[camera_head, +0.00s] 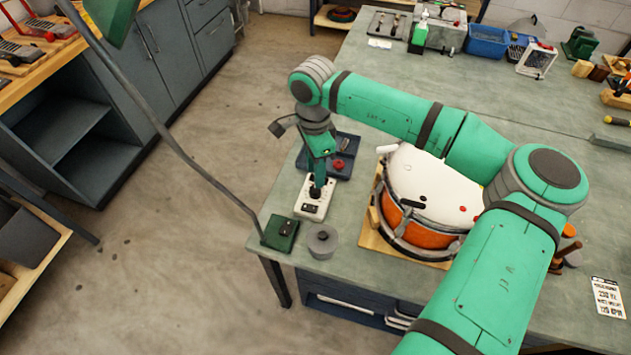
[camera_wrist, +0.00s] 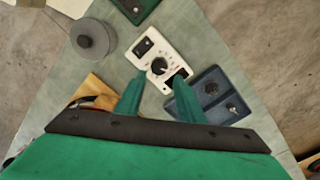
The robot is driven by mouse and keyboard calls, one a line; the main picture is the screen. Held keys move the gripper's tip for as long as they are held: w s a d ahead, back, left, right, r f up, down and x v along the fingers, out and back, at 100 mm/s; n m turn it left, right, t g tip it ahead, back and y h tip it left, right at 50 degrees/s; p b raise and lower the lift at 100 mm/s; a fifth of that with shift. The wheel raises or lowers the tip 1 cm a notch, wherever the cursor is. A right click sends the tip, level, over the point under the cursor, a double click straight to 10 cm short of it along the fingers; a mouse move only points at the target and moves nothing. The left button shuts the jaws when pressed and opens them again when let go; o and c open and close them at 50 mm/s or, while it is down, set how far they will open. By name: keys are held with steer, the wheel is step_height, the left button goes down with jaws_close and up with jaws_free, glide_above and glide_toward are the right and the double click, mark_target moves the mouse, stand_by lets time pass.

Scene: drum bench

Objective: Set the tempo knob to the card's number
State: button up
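A white box (camera_head: 313,209) stands on the bench left of the drum. In the wrist view the same white box (camera_wrist: 166,50) carries a black round knob (camera_wrist: 159,66) with a light pointer mark and small markings around it. My gripper (camera_head: 318,188) points down over the box and hides the knob in the head view. In the wrist view my gripper (camera_wrist: 160,76) has its two green fingers apart, with the knob showing between and beyond the tips; contact cannot be told. The printed card (camera_head: 608,297) lies at the right bench edge; its lowest line looks like a BPM number, not surely readable.
A dark blue box (camera_head: 345,150) with a red knob sits just behind the white box. A green switch box (camera_head: 282,232) and a grey cylinder (camera_head: 322,240) stand in front. The drum (camera_head: 425,200) on its wooden board is close on the right.

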mark_target(315, 189)
steer(key=f, duration=0.5)
steer(key=shift+s+d, duration=0.2)
steer(key=shift+d, duration=0.05)
steer(key=shift+s+a+f, duration=0.1)
steer(key=shift+a+f, duration=0.2)
steer(key=shift+f, duration=0.25)
steer(key=shift+d, duration=0.1)
steer(key=c, duration=0.8)
